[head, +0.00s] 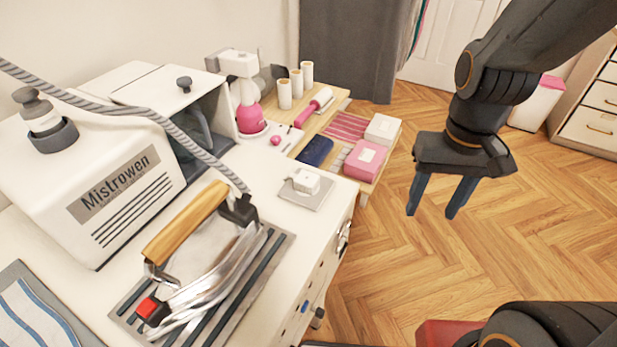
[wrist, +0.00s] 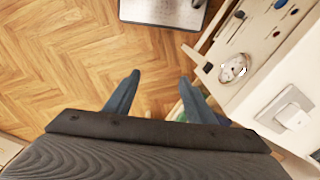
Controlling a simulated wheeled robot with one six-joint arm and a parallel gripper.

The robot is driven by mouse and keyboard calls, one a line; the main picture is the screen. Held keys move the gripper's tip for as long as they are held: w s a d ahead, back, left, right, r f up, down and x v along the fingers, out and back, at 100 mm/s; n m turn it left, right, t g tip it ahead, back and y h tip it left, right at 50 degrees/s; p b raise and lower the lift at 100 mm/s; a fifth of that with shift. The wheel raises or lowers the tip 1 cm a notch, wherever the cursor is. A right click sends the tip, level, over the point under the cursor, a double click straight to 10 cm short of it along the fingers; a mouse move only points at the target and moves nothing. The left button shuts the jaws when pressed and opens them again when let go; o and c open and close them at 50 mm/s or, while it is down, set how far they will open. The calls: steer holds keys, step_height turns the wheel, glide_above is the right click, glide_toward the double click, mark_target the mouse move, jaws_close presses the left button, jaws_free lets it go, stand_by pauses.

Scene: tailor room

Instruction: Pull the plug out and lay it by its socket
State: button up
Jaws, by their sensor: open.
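A small white block (head: 306,181), possibly the plug, sits on a flat pale grey square plate (head: 296,200) near the right edge of the white worktop. The block also shows at the right of the wrist view (wrist: 293,116). I cannot tell if it is seated in a socket. A rounded metallic fitting (head: 343,237) is on the worktop unit's side; in the wrist view it is a pale oval (wrist: 234,68). My gripper (head: 431,214) is open and empty, fingers down over the floor, right of the worktop. Its fingers (wrist: 160,77) touch nothing.
A steam iron (head: 190,230) with a wooden handle rests on a ribbed plate, its grey cord running to the white Mistrowen machine (head: 120,185). A lower wooden table behind holds pink boxes (head: 364,160) and thread spools. Open wood floor (head: 480,250) lies right.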

steer(key=w+a+r+m+p, duration=0.2)
steer(key=w+a+r+p, duration=0.1)
steer(key=a+r+p, duration=0.5)
step_height(320, 180, up, 4)
steer(key=r+m+p, duration=0.1)
steer(key=m+p, duration=0.1)
steer(key=p, duration=0.5)
glide_above(307, 178)
steer(key=shift+f, duration=0.3)
steer(key=shift+f, duration=0.1)
steer(key=shift+f+b, duration=3.05)
steer(key=shift+f, duration=1.35)
steer(key=shift+p, duration=0.7)
jaws_close()
